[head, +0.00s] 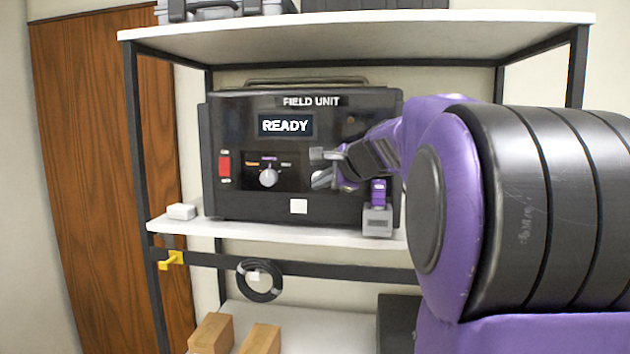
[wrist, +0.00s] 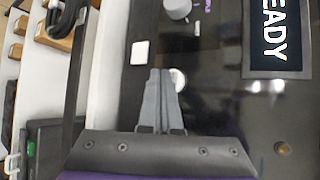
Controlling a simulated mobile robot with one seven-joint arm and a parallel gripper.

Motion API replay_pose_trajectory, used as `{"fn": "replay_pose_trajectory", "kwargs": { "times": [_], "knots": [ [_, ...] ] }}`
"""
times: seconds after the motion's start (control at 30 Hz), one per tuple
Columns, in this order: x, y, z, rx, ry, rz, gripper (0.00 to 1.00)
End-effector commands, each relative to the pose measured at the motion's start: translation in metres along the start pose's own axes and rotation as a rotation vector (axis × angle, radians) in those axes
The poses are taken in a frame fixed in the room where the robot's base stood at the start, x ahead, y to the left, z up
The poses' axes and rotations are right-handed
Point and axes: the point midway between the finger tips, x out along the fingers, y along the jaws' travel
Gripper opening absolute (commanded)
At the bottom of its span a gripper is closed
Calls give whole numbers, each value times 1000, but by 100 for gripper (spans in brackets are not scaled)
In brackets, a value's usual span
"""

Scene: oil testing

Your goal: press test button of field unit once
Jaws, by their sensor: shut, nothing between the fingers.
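The black field unit (head: 250,150) stands on the middle shelf with its screen (head: 285,126) reading READY. The screen also shows sideways in the wrist view (wrist: 274,30). My gripper (head: 320,180) is in front of the right half of its panel, shut and empty. In the wrist view, my closed fingertips (wrist: 160,72) lie beside and partly over a pale round button (wrist: 178,79) on the panel. I cannot tell whether they touch it. No label for this button is readable. In the head view my gripper and arm hide this part of the panel.
A selector knob (head: 268,177), red switch (head: 224,166) and white square (head: 298,206) are on the panel. A small white box (head: 181,211) sits at left. The upper shelf (head: 360,32) is overhead.

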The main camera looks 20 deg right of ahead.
Motion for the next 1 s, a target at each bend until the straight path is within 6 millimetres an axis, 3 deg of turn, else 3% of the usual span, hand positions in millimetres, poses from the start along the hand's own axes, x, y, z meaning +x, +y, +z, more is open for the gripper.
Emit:
{"fn": "replay_pose_trajectory", "kwargs": {
  "times": [1.0],
  "knots": [
    [6,-5,-4,0,0,0,0]
  ]
}}
